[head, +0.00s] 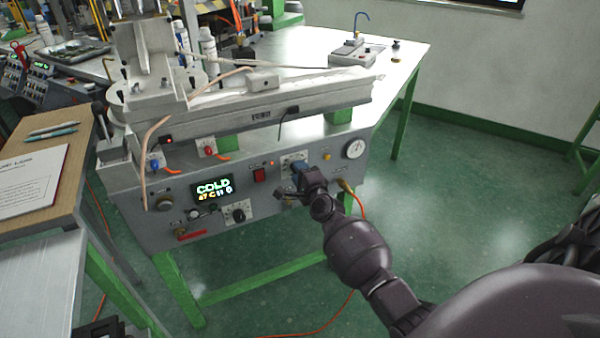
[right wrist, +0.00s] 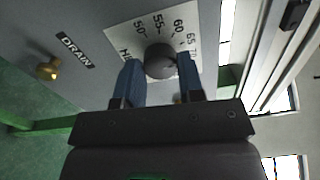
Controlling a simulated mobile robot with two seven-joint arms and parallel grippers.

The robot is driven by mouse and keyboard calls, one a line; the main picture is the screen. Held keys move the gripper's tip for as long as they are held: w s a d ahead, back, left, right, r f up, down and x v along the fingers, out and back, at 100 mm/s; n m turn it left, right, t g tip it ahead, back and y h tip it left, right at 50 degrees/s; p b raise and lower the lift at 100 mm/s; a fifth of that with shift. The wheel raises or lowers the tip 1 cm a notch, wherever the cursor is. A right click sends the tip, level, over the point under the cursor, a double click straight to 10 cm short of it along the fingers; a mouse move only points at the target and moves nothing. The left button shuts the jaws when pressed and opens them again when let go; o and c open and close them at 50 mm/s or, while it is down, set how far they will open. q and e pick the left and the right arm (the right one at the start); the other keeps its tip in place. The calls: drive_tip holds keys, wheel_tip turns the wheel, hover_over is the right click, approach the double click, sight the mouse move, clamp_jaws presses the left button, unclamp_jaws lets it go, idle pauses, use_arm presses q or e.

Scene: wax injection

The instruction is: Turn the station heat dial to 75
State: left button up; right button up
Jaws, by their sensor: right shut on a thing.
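The heat dial is a round dark knob (right wrist: 160,61) on a white scale plate (right wrist: 126,38). Marks from 50 to about 70 are readable in the right wrist view. My right gripper (right wrist: 160,80) has its blue fingers on either side of the knob and is shut on it. In the head view the right gripper (head: 298,172) is at the station's front panel and hides most of the dial, leaving part of its white plate (head: 290,158) showing. The knob's pointer cannot be made out. The station display (head: 213,190) reads COLD, with 47 C below. My left gripper is not in view.
The front panel also carries a red switch (head: 259,175), another black knob (head: 239,214), a round gauge (head: 354,149) and a brass drain fitting (right wrist: 48,69). A wooden board with papers (head: 35,180) lies at left. Green floor is clear in front of the station.

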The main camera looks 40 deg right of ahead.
drive_tip(key=m, duration=0.9)
drive_tip(key=shift+m, duration=0.4)
idle(0.4)
drive_tip(key=o, duration=0.9)
